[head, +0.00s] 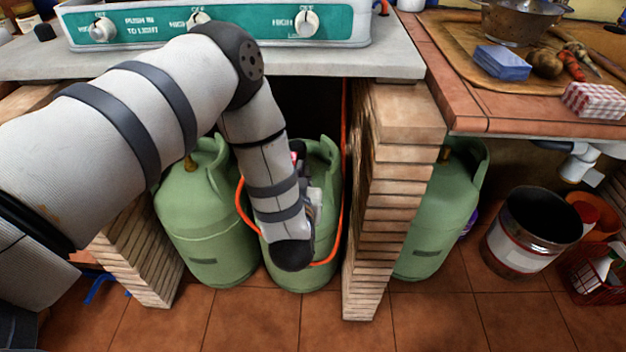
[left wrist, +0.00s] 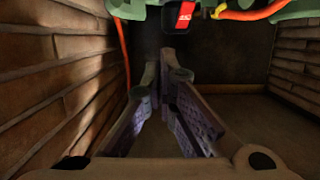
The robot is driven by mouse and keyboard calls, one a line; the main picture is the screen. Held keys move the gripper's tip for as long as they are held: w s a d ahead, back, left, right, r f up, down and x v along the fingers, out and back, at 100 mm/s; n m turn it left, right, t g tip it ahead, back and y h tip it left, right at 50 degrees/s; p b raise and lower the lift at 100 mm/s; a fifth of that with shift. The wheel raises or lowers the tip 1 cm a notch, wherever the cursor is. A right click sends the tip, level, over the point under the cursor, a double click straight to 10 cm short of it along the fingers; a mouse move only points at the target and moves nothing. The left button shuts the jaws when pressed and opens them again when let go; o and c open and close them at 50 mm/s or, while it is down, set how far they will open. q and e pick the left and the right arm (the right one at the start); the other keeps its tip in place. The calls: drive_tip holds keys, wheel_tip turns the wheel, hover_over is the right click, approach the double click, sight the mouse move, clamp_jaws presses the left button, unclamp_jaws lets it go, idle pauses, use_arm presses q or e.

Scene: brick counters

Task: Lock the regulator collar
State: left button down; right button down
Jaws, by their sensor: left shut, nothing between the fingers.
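The regulator shows at the top of the left wrist view as a red and black piece (left wrist: 182,14) with a small white mark. A brass fitting and an orange hose (left wrist: 252,14) sit to its right. I cannot make out the collar's position. In the head view the regulator is mostly hidden behind my left forearm, above the middle green gas cylinder (head: 325,165). My left gripper (left wrist: 165,76) is shut and empty, its fingers pointing into the dark recess, below the regulator in that view and apart from it. My right gripper is not in view.
Brick pillars (head: 371,220) flank the recess. Another green cylinder (head: 205,215) stands left, and one stands beyond the right pillar (head: 440,215). The orange hose loops around the middle cylinder. The stove (head: 230,38) and counter slab (head: 390,62) overhang above. The tiled floor in front is clear.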

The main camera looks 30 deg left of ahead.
use_arm(q)
drive_tip(key=shift+w+a+r, duration=0.15)
drive_tip(key=shift+w+a, duration=0.05)
drive_tip(key=b, duration=0.2)
hover_over(306, 164)
drive_tip(key=s+d, duration=0.3)
drive_tip(key=s, duration=0.1)
wheel_tip(306, 164, down, 5)
drive_tip(key=shift+w+a+f+b, duration=0.1)
drive_tip(key=shift+f+b, duration=0.1)
drive_tip(key=shift+f, duration=0.2)
drive_tip(key=shift+w+a+f+b, duration=0.1)
drive_tip(key=shift+f+b, duration=0.05)
drive_tip(key=shift+f, duration=0.2)
